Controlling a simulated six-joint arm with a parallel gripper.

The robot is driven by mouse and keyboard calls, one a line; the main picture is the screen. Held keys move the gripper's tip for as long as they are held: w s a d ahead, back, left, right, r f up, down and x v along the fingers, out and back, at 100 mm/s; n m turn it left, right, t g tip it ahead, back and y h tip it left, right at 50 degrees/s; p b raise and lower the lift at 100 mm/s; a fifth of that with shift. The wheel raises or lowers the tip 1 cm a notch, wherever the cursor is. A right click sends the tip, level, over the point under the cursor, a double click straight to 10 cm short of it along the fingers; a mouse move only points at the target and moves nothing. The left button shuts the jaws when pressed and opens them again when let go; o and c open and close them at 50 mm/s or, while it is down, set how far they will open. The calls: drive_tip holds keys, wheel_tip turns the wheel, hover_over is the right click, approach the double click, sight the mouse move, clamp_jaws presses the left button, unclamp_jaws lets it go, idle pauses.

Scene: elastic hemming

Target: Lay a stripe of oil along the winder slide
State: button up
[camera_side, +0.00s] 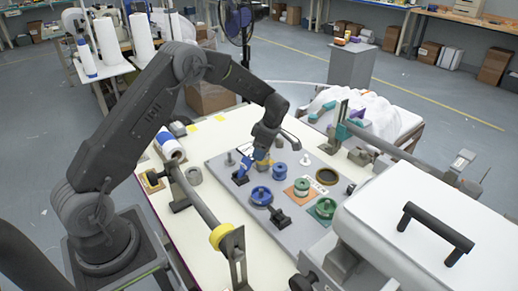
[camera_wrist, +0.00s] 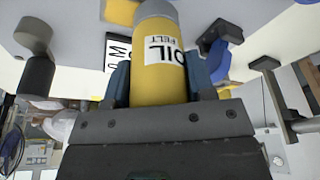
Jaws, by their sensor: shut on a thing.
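My gripper (camera_side: 262,150) is above the grey plate on the table, pointing down. In the wrist view my gripper (camera_wrist: 160,78) is shut on a yellow oil felt applicator (camera_wrist: 158,88) with a white label reading "OIL FELT" and a grey end. The applicator lies between the two dark blue finger pads. I cannot tell for certain which part is the winder slide. A long grey bar (camera_side: 195,195) with a yellow collar runs along the left of the table. Another grey rail (camera_side: 395,152) on a stand with teal parts extends at the right. Whether the felt touches anything is not clear.
The grey plate (camera_side: 226,177) carries a blue spool (camera_side: 261,196), a green spool (camera_side: 323,208) and small black and grey fittings. A large white machine housing (camera_side: 420,235) with a black handle blocks the front right. White cloth (camera_side: 365,112) lies behind.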

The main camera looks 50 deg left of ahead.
drive_tip(key=shift+r, duration=0.1)
drive_tip(key=shift+r, duration=2.95)
